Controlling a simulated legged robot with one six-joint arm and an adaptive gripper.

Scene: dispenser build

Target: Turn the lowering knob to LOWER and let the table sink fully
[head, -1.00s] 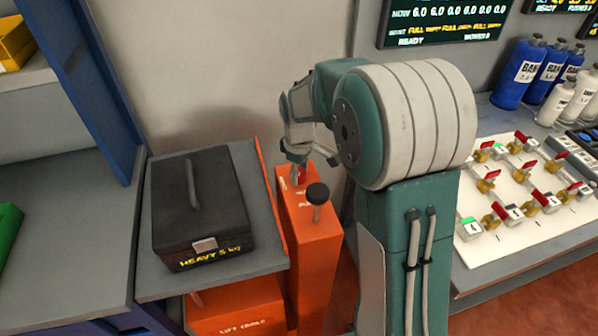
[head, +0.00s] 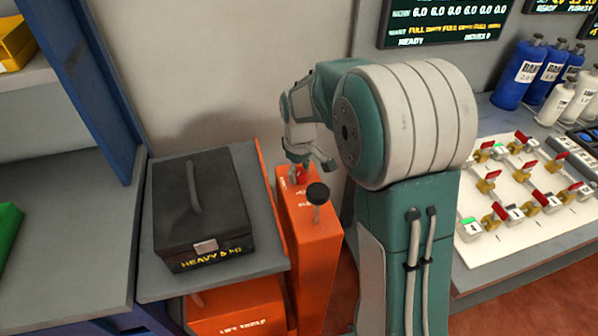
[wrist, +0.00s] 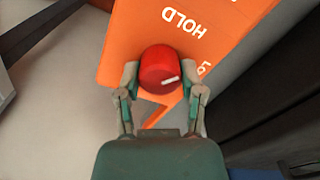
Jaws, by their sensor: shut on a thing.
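The red lowering knob (wrist: 158,68) is on top of the orange post (head: 315,240). My gripper (head: 303,166) reaches down over the post, its fingers closed on opposite sides of the knob. In the wrist view the knob's white mark points right, toward a partly cut-off label starting with "LO". The word HOLD shows upside down above it. The grey lift table (head: 262,225) stands left of the post and carries a black case (head: 205,215) marked HEAVY. The table top is still well above the orange lift base (head: 240,315).
A black knob (head: 317,193) on a short stem stands on the post, close to my gripper. A grey bench (head: 70,230) with a blue upright (head: 85,80) is at left. At right a white valve panel (head: 525,220) and blue bottles (head: 520,75) sit on a counter.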

